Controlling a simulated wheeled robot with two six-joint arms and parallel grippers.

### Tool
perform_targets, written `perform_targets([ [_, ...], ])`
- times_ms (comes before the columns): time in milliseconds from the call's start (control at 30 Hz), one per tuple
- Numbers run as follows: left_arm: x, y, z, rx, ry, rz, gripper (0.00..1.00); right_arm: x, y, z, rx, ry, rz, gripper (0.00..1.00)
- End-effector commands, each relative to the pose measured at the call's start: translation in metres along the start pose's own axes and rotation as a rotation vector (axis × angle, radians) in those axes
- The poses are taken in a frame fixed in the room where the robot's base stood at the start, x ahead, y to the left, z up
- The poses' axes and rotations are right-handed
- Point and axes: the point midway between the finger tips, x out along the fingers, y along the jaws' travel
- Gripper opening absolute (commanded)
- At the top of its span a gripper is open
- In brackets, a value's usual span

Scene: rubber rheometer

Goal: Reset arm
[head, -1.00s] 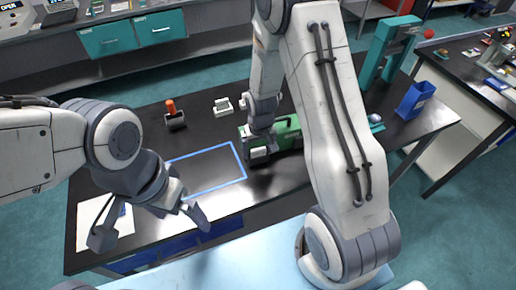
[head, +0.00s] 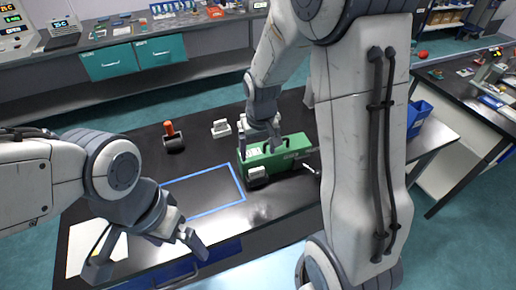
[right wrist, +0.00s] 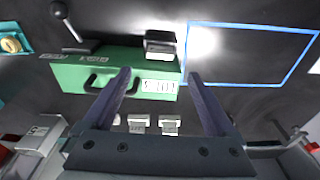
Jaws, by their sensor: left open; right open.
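My left gripper (head: 148,258) is open and empty at the lower left of the head view, above the table's front left part and a white sheet. My right gripper (head: 258,140) is beside and above the green machine (head: 290,157) in the head view. In the right wrist view my right gripper (right wrist: 159,75) shows two spread fingers with nothing between them. The green machine (right wrist: 75,75) lies beyond them, with dark handles and a light label panel. Whether the fingers touch it cannot be told. My right arm hides much of the table's right part.
A blue outlined rectangle (head: 237,183) on the black table is empty. An orange-handled tool in a dark holder (head: 173,143) and a small white object (head: 221,129) stand behind it. A blue bin (head: 416,118) shows right of my arm. A side bench (head: 460,95) stands further right.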

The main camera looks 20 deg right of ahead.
Motion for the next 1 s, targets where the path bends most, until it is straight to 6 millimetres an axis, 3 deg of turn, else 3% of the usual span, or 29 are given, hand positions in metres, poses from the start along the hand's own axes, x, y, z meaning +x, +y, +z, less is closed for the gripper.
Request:
perform_targets([
  [200, 0.002, 0.000, 0.000, 0.000, 0.000, 0.000, 1.00, -0.014, 0.000, 0.000, 0.000, 0.000, 0.000, 0.91],
  [567, 0.002, 0.000, 0.000, 0.000, 0.000, 0.000, 1.00, -0.013, 0.000, 0.000, 0.000, -0.001, 0.000, 0.91],
  [767, -0.002, 0.000, 0.000, 0.000, 0.000, 0.000, 1.00, 0.007, 0.000, 0.001, 0.000, -0.006, 0.000, 0.91],
  [1000, -0.010, 0.001, -0.001, -0.001, 0.000, 0.000, 1.00, 0.051, 0.000, 0.001, 0.000, -0.007, 0.000, 0.91],
])
